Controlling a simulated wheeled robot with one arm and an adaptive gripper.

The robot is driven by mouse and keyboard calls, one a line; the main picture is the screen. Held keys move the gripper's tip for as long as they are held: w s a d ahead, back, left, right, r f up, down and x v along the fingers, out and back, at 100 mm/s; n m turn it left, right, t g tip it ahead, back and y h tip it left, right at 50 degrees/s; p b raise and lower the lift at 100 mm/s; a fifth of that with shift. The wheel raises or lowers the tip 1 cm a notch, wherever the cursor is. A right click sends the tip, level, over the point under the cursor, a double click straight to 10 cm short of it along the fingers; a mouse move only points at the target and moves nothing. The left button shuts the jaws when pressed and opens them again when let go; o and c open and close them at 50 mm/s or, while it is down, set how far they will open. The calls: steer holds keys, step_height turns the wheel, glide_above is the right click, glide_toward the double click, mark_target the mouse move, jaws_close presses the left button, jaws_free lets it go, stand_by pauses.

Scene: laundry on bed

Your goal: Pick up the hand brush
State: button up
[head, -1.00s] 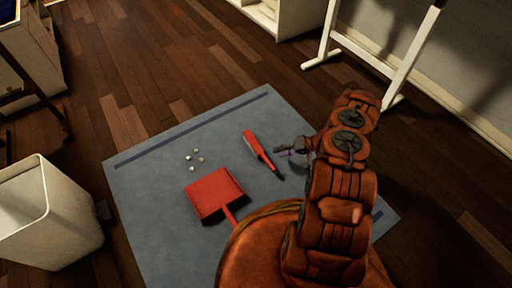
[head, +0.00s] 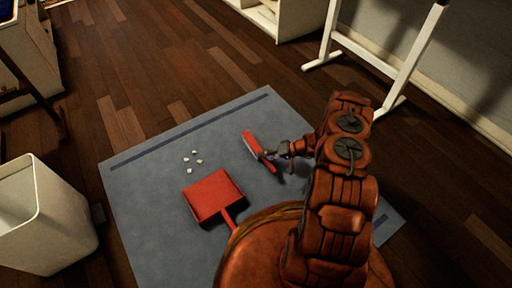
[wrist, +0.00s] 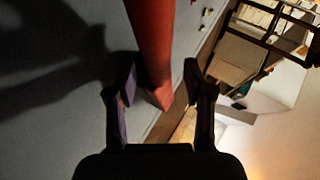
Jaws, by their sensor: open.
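The red hand brush (head: 251,141) lies on the blue-grey mat (head: 150,205), to the right of the red dustpan (head: 212,195). My gripper (head: 267,156) is at the near end of the brush, where it partly hides the handle. In the wrist view the red brush handle (wrist: 153,45) runs down between the two open fingers of my gripper (wrist: 159,80). The fingers stand on either side of the handle with gaps visible. I cannot tell how far the fingertips are above the mat.
Several small white crumbs (head: 192,160) lie on the mat left of the brush. A white bin (head: 40,220) stands at the left. White rack legs (head: 375,68) stand at the upper right. The mat's far part is clear.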

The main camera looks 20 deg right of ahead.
steer(key=shift+c, duration=0.3)
jaws_close()
steer(key=shift+r, duration=0.1)
